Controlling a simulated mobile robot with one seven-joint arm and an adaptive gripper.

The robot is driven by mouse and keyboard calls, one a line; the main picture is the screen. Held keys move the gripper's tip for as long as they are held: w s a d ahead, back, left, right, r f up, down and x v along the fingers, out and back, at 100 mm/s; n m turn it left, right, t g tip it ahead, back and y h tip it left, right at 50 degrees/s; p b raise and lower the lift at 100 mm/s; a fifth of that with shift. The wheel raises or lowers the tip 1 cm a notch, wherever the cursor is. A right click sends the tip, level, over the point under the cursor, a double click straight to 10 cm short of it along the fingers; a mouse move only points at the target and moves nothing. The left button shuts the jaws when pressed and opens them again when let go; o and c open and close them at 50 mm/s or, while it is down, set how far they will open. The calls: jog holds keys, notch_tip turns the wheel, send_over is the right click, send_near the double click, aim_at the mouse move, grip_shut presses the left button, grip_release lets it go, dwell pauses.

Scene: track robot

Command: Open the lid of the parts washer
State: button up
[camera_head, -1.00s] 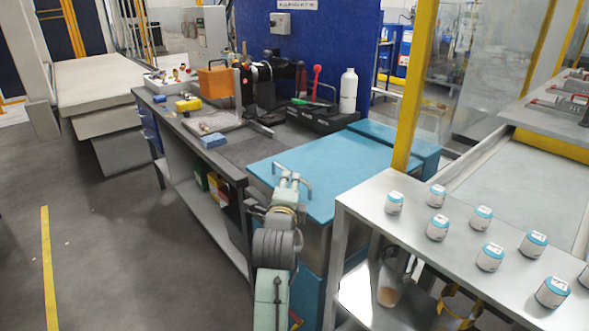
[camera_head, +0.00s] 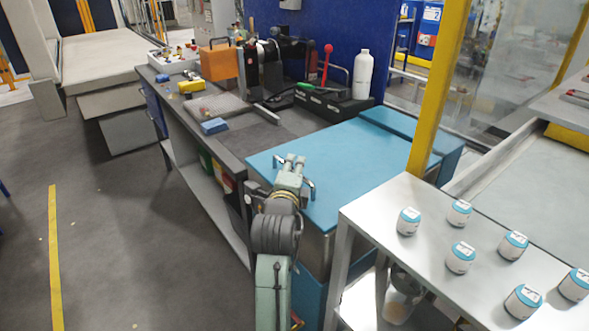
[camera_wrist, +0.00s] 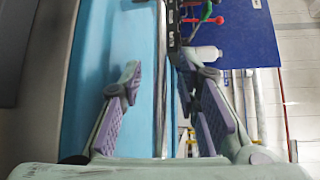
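The parts washer is a blue box with a flat, closed blue lid (camera_head: 350,165). A silver bar handle (camera_head: 311,192) runs along the lid's near left edge, partly hidden by my gripper (camera_head: 293,162). My gripper is at the handle, its fingers reaching over the lid's edge. In the wrist view, my gripper (camera_wrist: 158,85) is open, with a green-and-purple finger on each side of the silver handle bar (camera_wrist: 161,60). The bar runs between the fingers and looks clear of both. The blue lid (camera_wrist: 90,60) fills the left part of that view.
A grey bench (camera_head: 265,140) with an orange box (camera_head: 218,64), a blue block (camera_head: 214,126) and a white bottle (camera_head: 362,75) adjoins the washer. A metal table (camera_head: 390,200) with several white-and-blue jars stands close at the right, beside a yellow post (camera_head: 440,85). Floor at left is open.

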grip_shut()
dwell(0.7)
